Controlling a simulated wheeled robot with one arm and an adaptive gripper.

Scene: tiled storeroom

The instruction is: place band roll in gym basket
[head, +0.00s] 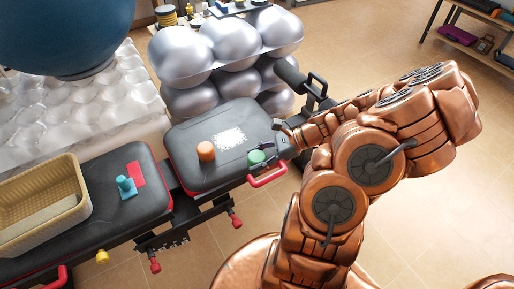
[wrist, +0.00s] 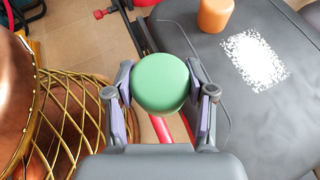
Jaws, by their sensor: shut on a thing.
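A green roll (head: 257,156), round and short, is between the fingers of my gripper (head: 270,148), near the right end of the black padded bench (head: 188,172). In the wrist view the green roll (wrist: 160,83) fills the gap between the two fingers, which are shut on its sides. Whether it touches the pad cannot be told. An orange roll (head: 206,151) stands on the same pad, left of my gripper. A tan woven basket (head: 40,207) sits on the bench at the far left; its visible inside looks empty.
A teal object (head: 126,186) stands on the pad between basket and gripper, by a red patch. A gold wire basket (wrist: 70,110) shows left of my gripper in the wrist view. Silver balls (head: 226,50) are stacked behind the bench. Open tiled floor lies at right.

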